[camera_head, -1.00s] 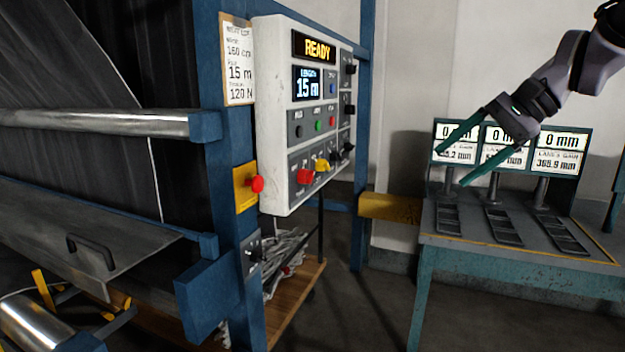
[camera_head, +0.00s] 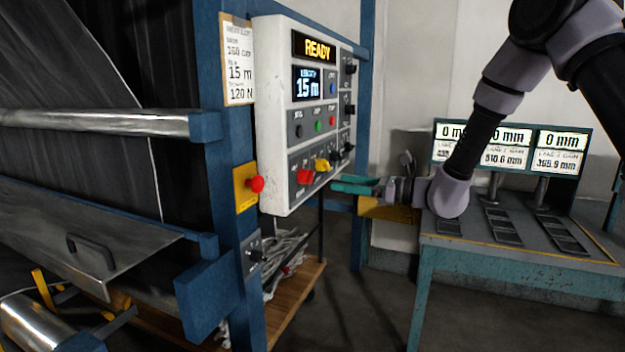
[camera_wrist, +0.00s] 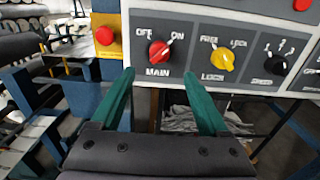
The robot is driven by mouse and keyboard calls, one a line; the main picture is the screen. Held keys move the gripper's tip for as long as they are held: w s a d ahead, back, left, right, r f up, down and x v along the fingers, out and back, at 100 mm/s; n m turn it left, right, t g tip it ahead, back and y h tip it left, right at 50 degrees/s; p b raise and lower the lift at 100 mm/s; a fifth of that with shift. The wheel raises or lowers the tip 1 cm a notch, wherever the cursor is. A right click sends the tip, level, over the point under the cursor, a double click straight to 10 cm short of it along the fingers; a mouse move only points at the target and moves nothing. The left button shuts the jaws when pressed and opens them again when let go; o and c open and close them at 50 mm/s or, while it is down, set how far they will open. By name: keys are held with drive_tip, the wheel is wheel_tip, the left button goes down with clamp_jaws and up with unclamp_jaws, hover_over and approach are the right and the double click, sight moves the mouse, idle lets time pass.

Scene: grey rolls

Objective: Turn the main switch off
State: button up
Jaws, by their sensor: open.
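The main switch is a red rotary knob (camera_wrist: 159,51) on the grey control panel (camera_wrist: 205,79), marked OFF at upper left, ON at upper right and MAIN below. Its pointer appears to lean up and right, toward ON. In the head view the red knob (camera_head: 305,177) is at the panel's lower left. My gripper (camera_wrist: 159,74) is open and empty, its two green fingers pointing at the panel. In the wrist view the knob appears between and just above the fingertips, apart from them. In the head view my gripper (camera_head: 337,184) is right of the knob.
A yellow LOCK knob (camera_wrist: 221,60) and a black selector (camera_wrist: 276,64) sit right of the main knob. A red push button (camera_wrist: 104,36) on a yellow plate is at left. A blue-green bench (camera_head: 520,253) with displays stands at right.

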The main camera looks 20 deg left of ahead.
sight(312, 174)
drive_tip(key=a, duration=0.9)
drive_tip(key=shift+w+a, duration=0.2)
drive_tip(key=shift+w, duration=0.15)
clamp_jaws()
